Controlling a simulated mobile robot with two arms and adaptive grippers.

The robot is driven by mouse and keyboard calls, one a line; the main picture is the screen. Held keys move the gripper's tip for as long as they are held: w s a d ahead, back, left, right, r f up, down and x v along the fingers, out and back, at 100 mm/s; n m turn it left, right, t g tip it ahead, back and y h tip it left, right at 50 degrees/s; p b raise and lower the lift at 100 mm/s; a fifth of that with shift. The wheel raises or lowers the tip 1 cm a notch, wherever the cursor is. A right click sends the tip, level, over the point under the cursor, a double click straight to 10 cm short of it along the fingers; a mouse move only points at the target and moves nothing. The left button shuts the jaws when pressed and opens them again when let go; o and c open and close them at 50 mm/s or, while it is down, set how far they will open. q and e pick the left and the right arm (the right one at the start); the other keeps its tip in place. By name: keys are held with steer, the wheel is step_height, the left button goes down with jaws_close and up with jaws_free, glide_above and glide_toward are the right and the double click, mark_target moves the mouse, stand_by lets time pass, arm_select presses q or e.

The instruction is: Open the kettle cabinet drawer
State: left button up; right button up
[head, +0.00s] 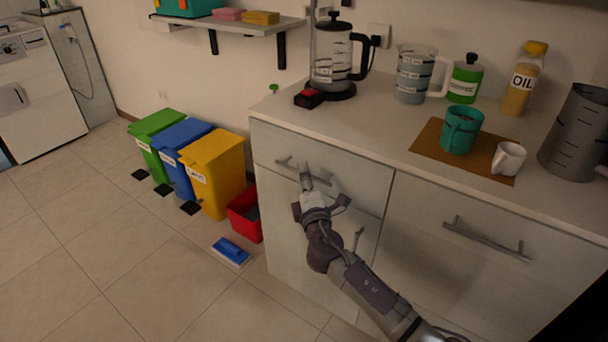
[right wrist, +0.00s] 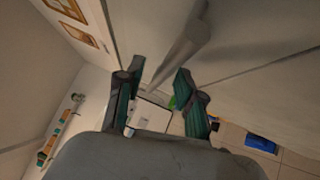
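The glass kettle (head: 332,62) with a black lid and handle stands on the left part of the counter. Below it is a pale cabinet drawer front (head: 360,182), which looks closed. Its grey bar handle (head: 287,161) is partly hidden by my right gripper (head: 318,182). In the right wrist view the handle bar (right wrist: 183,48) runs between the two dark green fingers of my right gripper (right wrist: 158,100). The fingers stand apart, and contact with the bar cannot be made out. My left gripper is out of view.
A second drawer with a handle (head: 487,240) is to the right. On the counter are a measuring jug (head: 413,78), a green mug (head: 460,132) and an oil bottle (head: 522,82).

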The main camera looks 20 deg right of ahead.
steer(key=shift+w, duration=0.5)
steer(key=shift+r, duration=0.1)
jaws_close()
